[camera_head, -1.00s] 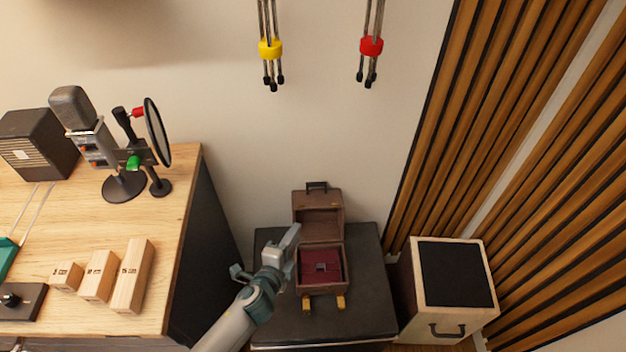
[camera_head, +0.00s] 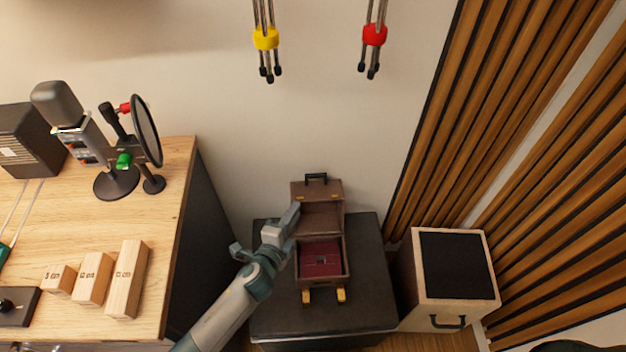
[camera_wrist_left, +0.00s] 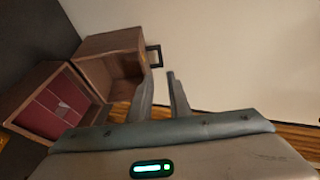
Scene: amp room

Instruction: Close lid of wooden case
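The wooden case stands on a dark box; its brown body (camera_head: 347,265) has a dark red interior with a small square fitting. Its lid (camera_head: 318,192) is raised and leans back toward the wall, with a black handle on top. Two yellow latches (camera_head: 341,295) stick out at the front. My left gripper (camera_head: 265,229) is open and empty at the left side of the case, one finger overlapping the lid's left edge in the head view. In the left wrist view the fingers (camera_wrist_left: 160,80) are apart, right of the open lid (camera_wrist_left: 105,43); contact cannot be told. My right gripper is not seen.
The dark box top (camera_head: 275,318) has free room around the case. A wooden desk (camera_head: 165,165) with a microphone (camera_head: 75,120) and wooden blocks (camera_head: 127,280) is left. A speaker-like box (camera_head: 410,290) stands right. The wall is close behind.

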